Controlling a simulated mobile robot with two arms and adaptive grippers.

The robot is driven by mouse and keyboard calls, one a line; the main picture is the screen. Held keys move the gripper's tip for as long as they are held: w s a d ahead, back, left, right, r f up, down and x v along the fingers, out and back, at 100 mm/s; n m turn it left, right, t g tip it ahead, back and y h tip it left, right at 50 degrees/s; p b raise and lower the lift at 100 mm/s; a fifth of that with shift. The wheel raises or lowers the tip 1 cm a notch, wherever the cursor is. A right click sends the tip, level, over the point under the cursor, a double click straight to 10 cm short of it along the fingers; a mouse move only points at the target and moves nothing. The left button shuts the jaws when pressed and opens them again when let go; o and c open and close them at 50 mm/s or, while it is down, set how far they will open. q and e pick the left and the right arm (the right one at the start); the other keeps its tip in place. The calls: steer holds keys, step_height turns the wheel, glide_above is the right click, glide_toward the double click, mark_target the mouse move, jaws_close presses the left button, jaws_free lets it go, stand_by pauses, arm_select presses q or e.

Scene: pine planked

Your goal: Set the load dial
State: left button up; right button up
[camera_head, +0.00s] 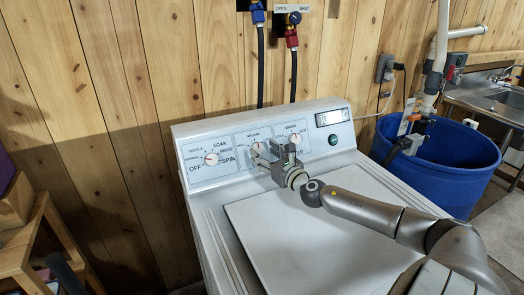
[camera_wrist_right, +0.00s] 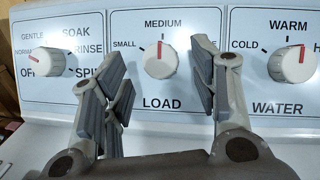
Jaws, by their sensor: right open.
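The load dial (camera_wrist_right: 159,62) is a round white knob with a red pointer line. In the right wrist view its line points straight up at MEDIUM, with SMALL to its left and LOAD printed below. In the head view the dial (camera_head: 257,148) is partly hidden by my right gripper. My right gripper (camera_head: 270,157) is open in front of the panel. In the wrist view its fingers (camera_wrist_right: 159,80) stand left and right of the dial with a gap on both sides; they appear apart from it. My left gripper is not in view.
A cycle dial (camera_head: 211,159) sits left of the load dial and a water dial (camera_head: 295,139) right, on the white washer's panel. A small display (camera_head: 331,117) is farther right. The washer lid (camera_head: 310,240) is clear below my arm. A blue tub (camera_head: 440,165) stands at right.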

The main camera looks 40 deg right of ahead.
mark_target(257, 148)
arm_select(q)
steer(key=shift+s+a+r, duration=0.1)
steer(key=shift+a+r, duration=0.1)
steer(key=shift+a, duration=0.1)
arm_select(e)
steer(key=shift+w+d, duration=0.15)
steer(key=shift+w, duration=1)
steer(key=c, duration=1)
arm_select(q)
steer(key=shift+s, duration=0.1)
